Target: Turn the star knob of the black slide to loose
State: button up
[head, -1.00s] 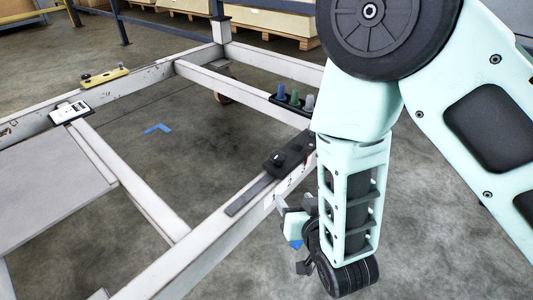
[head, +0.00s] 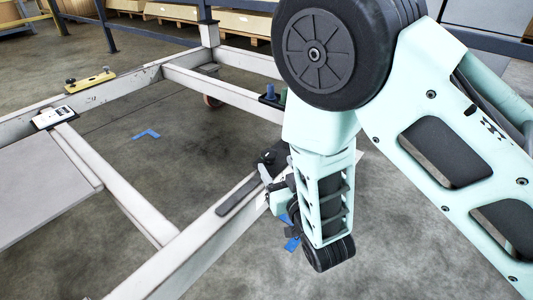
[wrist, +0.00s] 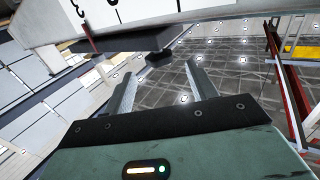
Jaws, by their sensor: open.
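The black slide (head: 265,160) sits on top of the near white rail, partly hidden behind my arm in the head view. Its dark knob (wrist: 158,58) shows in the wrist view, hanging down from the slide (wrist: 125,43), so that picture looks inverted. The knob appears between my two fingertips in the picture, slightly beyond them. My gripper (wrist: 160,70) is open and empty, its fingers on either side of the knob's outline. In the head view my gripper (head: 270,178) is right at the slide's near end. I cannot tell whether a finger touches the knob.
The white trolley frame (head: 190,255) spans the left and middle. A yellow slide (head: 90,82) and a white labelled device (head: 53,117) sit on its far-left rail. Blue tape (head: 146,134) marks the floor. Pallets stand behind.

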aim_at(267, 149)
jog(key=b+x, duration=0.2)
jog(key=x, duration=0.6)
jog(key=c, duration=1)
